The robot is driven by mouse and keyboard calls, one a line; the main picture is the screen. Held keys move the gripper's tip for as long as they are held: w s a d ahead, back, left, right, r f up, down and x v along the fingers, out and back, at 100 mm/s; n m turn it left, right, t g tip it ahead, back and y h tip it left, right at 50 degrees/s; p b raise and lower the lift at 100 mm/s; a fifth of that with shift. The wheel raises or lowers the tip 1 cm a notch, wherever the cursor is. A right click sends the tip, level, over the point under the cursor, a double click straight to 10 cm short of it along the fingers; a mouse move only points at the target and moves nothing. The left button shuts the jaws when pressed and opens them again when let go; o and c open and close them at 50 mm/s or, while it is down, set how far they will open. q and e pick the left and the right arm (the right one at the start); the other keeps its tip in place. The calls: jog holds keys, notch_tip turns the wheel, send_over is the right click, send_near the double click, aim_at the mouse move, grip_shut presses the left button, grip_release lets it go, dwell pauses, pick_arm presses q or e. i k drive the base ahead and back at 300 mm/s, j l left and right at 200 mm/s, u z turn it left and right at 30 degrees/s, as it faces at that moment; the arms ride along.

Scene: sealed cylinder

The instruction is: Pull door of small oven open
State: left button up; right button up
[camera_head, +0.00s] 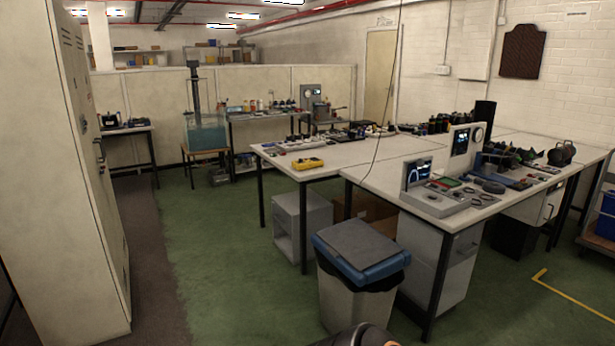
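I cannot pick out a small oven with certainty in the head view. A light grey box-shaped unit (302,226) stands on the floor under the middle table, and its front looks open and hollow. Neither of my grippers shows in this view. A dark rounded shape at the bottom edge is cut off, and I cannot tell what it is.
A tall cabinet (62,170) fills the left side. A lidded bin (360,262) stands close in front. The worktable (378,180) carries instruments at the right. A blue crate (606,214) is at the right edge. Green floor (215,265) is free between cabinet and bin.

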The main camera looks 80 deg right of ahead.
aim_at(552, 202)
jog(key=z, duration=4.05)
jog(key=i+l+z, duration=0.1)
jog(key=i+z, duration=0.35)
jog(key=i, duration=1.4)
jog(key=i+l, duration=0.1)
jog(key=i, duration=2.7)
jog(key=i+u, duration=0.45)
jog(key=i+l+u, duration=0.4)
jog(key=i, duration=0.2)
jog(key=j, duration=0.1)
